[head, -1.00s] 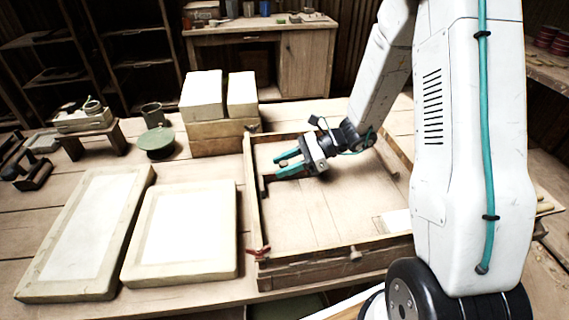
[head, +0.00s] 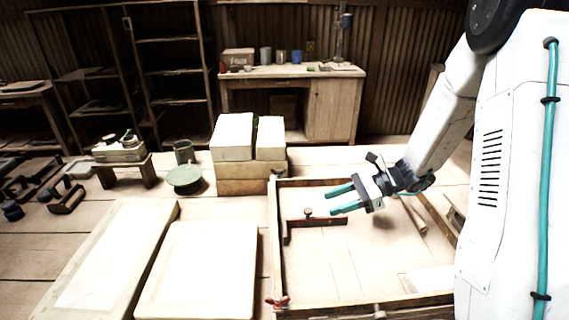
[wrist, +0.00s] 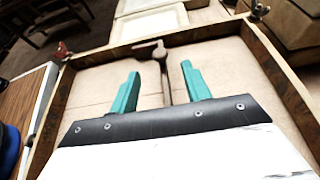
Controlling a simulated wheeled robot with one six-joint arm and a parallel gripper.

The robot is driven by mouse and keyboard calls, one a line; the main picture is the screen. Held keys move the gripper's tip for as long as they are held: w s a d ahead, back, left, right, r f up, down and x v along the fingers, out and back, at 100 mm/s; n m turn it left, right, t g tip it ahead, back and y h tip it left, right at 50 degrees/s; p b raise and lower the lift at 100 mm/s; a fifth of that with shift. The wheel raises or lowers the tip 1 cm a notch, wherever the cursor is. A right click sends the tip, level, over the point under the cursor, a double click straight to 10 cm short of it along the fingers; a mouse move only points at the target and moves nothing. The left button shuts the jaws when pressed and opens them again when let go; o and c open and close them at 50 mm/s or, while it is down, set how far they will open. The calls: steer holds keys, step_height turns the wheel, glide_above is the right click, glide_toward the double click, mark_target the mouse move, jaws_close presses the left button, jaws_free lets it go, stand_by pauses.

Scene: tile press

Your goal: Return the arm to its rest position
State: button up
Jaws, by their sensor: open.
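My gripper (head: 341,199) is open and empty, its two teal fingers apart and pointing left above the wooden frame (head: 276,235) of the press on the table. My white arm comes in from the right of the head view. In the wrist view my gripper (wrist: 161,88) shows both teal fingers spread, with the frame's rim (wrist: 270,60) around them. A dark bar with a knob (head: 318,222) lies inside the frame, below and left of the fingertips in the head view. A bar with a knob also shows between the fingers in the wrist view (wrist: 163,68).
Two pale slabs, a long one (head: 110,260) and a squarer one (head: 200,270), lie left of the frame. Stacked pale blocks (head: 232,137) stand behind. A green round stand (head: 185,177) and small bench (head: 125,168) are farther left. A cabinet (head: 333,110) stands at the back.

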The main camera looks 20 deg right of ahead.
steer(key=s+n+g, duration=0.1)
steer(key=s+f+n, duration=0.1)
steer(key=s, duration=0.1)
steer(key=shift+s+a+g, duration=0.1)
steer(key=shift+s+g, duration=0.05)
steer(key=shift+g, duration=0.25)
steer(key=s+a+r+n+h, duration=0.2)
steer(key=s+r+n+h, duration=1.1)
steer(key=s+r+n, duration=0.5)
steer(key=s, duration=0.4)
steer(key=shift+t, duration=0.3)
